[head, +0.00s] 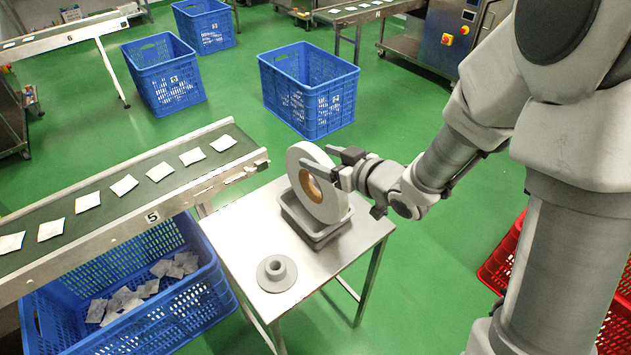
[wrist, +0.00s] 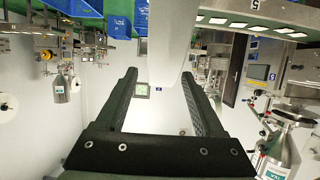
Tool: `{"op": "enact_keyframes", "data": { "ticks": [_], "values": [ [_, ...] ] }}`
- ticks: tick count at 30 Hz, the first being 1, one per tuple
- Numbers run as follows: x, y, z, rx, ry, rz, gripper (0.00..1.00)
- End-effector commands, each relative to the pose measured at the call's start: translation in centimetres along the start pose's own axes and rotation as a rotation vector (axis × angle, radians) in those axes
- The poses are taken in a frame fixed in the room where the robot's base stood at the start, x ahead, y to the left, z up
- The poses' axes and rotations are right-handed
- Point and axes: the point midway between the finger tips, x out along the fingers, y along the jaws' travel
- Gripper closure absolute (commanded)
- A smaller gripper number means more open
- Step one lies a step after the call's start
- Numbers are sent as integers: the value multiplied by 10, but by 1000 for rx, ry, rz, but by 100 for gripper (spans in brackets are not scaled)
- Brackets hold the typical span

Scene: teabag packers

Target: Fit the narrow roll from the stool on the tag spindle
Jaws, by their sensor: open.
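A white roll (head: 317,190) with a brown core stands upright in a grey tray (head: 333,234) on a small steel stool (head: 240,238). My gripper (head: 333,166) is open at the roll's upper right rim, with one finger across the face and the other behind. In the wrist view the roll's pale rim (wrist: 166,40) reaches down between the open fingertips of my gripper (wrist: 159,75). I cannot tell whether the fingers touch it. No other roll shows on the stool. I cannot pick out the tag spindle in either view.
A grey flanged collar (head: 277,272) lies at the stool's near side. A conveyor (head: 139,190) carrying sachets runs close by on the left, above a blue crate (head: 190,318) of sachets. Other blue crates (head: 310,92) stand behind.

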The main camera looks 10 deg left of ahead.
Motion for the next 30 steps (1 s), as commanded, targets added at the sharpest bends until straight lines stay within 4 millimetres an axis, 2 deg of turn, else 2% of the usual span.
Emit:
{"op": "enact_keyframes", "data": {
  "ticks": [5, 12, 21, 23, 30],
  "values": [
    [15, -1, 0, -1, 1, -2, 30],
    [49, -1, -2, 0, 0, -2, 30],
    [55, -1, -4, 1, 0, 0, 30],
    [55, -1, -4, 1, 0, 0, 37],
    [55, 0, -4, 1, 0, 0, 80]
  ]
}}
